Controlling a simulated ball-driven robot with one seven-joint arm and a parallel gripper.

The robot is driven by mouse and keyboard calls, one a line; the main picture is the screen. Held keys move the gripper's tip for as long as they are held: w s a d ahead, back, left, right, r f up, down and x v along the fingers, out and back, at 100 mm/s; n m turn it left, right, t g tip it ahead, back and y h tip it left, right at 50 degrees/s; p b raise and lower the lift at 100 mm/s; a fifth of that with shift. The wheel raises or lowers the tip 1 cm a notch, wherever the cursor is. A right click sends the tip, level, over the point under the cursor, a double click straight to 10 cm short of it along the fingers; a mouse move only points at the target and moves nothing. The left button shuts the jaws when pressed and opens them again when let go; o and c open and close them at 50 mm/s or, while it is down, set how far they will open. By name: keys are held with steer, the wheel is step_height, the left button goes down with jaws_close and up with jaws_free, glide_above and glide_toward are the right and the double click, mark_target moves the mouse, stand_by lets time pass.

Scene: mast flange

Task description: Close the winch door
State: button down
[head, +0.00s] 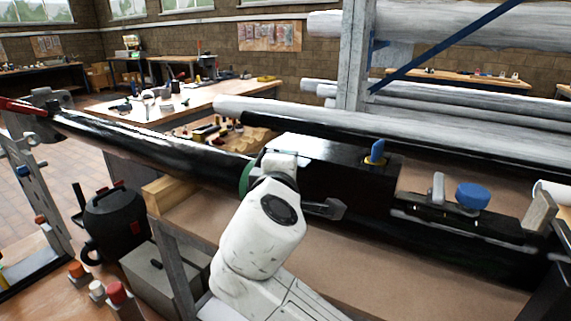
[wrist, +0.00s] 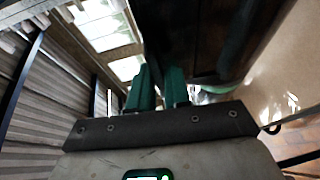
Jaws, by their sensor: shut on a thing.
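My gripper is mostly hidden behind my own white wrist in the head view, where a bit of green finger shows beside the black mast (head: 180,148). In the wrist view my gripper (wrist: 158,90) has its two green fingers a small gap apart. A dark panel (wrist: 185,35), which looks like the winch door, runs down to the fingers, and they are shut on its edge. In the head view a black box (head: 330,160) stands on the mast right of my wrist. The door's hinge and how far it stands open are hidden.
A blue knob on a yellow base (head: 376,152) and a round blue knob (head: 473,196) stick up from the mast fittings. A silver cleat (head: 325,208) sits right of my wrist. Grey spars (head: 440,130) lie on a rack behind.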

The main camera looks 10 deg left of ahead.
steer(key=shift+f, duration=0.5)
steer(key=c, duration=1.2)
jaws_free()
steer(key=shift+r, duration=0.1)
steer(key=shift+r, duration=0.1)
steer(key=shift+s, duration=0.15)
steer(key=s, duration=0.7)
steer(key=s+r, duration=0.1)
steer(key=s, duration=0.2)
steer(key=shift+s+d+p, duration=0.25)
steer(key=shift+p, duration=0.15)
steer(key=shift+a, duration=0.15)
